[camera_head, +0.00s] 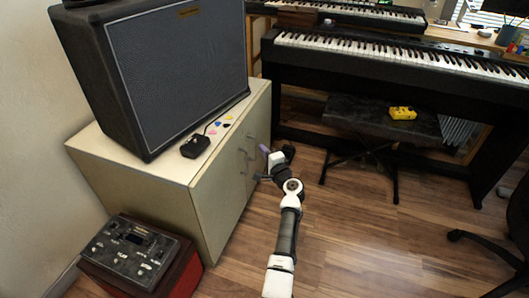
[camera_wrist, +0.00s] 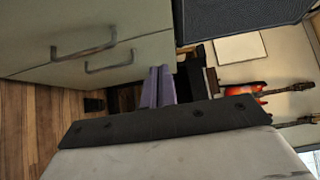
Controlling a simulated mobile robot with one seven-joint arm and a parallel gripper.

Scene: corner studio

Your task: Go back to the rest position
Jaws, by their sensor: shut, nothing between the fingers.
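My gripper (camera_head: 264,148) is beside the front of the cream cabinet (camera_head: 215,205), at about the height of its handles, at the end of my outstretched arm. In the wrist view its two purple fingers (camera_wrist: 157,86) lie together, shut with nothing between them. The cabinet's drawer fronts and two metal handles (camera_wrist: 84,44) show at upper left in that view. I cannot tell whether the gripper touches the cabinet.
A large speaker (camera_head: 175,70) and a small black pedal (camera_head: 195,146) stand on the cabinet. A mixer (camera_head: 135,252) sits on a red box. A keyboard (camera_head: 390,52) and a bench (camera_head: 370,116) with a yellow pedal (camera_head: 402,113) stand beyond. Wooden floor is free right of my arm.

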